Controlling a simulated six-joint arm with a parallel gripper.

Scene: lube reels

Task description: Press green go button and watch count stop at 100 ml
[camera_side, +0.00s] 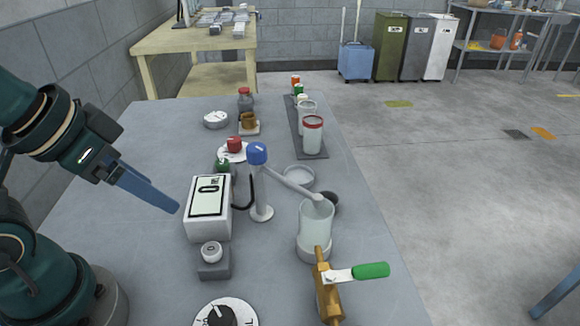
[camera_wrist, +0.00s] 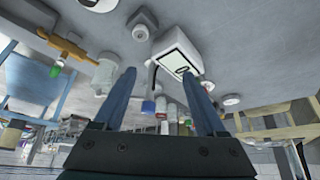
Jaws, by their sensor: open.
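A white meter box (camera_side: 208,222) stands on the table, its screen showing a 0. It also shows in the wrist view (camera_wrist: 170,45), upside down. A small round green top (camera_side: 222,166), likely the go button, shows just behind the box, its lower part hidden. A red top (camera_side: 234,144) sits on a white disc behind it. A blue-capped post (camera_side: 257,154) has a spout reaching right over a clear beaker (camera_side: 316,222). My gripper (camera_side: 178,208) is left of the meter box, pointing at it. In the wrist view my gripper (camera_wrist: 159,73) has its fingers apart, with nothing between them.
A brass valve with a green handle (camera_side: 370,271) stands at the front right. A white knob on a grey block (camera_side: 214,268) and a dial (camera_side: 240,312) are in front of the meter. A tray (camera_side: 294,128) of containers lies behind.

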